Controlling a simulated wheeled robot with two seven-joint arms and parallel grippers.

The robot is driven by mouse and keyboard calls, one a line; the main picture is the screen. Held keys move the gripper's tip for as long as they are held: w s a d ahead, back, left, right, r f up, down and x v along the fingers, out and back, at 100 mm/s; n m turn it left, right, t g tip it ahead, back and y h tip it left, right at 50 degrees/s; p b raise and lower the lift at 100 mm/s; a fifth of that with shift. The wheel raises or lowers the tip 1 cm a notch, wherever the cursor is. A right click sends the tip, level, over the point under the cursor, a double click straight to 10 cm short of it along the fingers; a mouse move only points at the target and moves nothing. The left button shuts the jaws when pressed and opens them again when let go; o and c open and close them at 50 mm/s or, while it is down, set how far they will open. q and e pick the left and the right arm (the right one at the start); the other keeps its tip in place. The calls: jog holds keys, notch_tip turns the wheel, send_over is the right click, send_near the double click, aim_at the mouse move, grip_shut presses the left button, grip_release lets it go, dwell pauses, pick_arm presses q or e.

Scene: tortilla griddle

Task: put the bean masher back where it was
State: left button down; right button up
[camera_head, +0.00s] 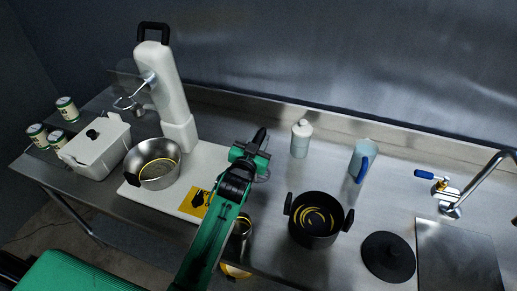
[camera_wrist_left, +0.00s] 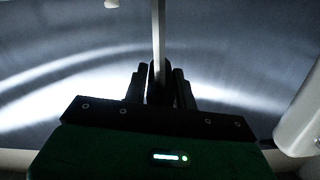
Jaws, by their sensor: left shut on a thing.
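My left gripper (camera_head: 260,139) is above the worktop, between the white board and the black pot. In the left wrist view the gripper (camera_wrist_left: 158,80) is shut on a thin pale upright rod (camera_wrist_left: 158,30), which I take to be the bean masher. The rod's ends are not clear there, and in the head view the masher cannot be told apart from the gripper. A metal container (camera_head: 241,228) is partly hidden by my left arm. The black pot (camera_head: 292,228) with yellow marks inside stands right of the arm. My right gripper is not in view.
A white stand mixer (camera_head: 171,95), a steel bowl (camera_head: 139,170), a lidded white box (camera_head: 75,152) and several cans stand at left. A black disc (camera_head: 388,257) and a tap (camera_head: 480,183) are at right.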

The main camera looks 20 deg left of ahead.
pick_arm(q)
jog(key=shift+s+f, duration=0.1)
jog(key=shift+f, duration=0.6)
notch_tip(320, 180, down, 4)
jog(key=shift+r+p, duration=0.25)
jog(key=shift+p, duration=0.15)
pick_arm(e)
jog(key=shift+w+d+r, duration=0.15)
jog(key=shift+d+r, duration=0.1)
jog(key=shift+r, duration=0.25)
pick_arm(q)
jog(key=c, duration=1.1)
grip_release()
jog(key=shift+f, duration=0.15)
jog(key=shift+s+a+b, duration=0.15)
jog(key=shift+s+b, duration=1.2)
jog(key=shift+s, duration=2.4)
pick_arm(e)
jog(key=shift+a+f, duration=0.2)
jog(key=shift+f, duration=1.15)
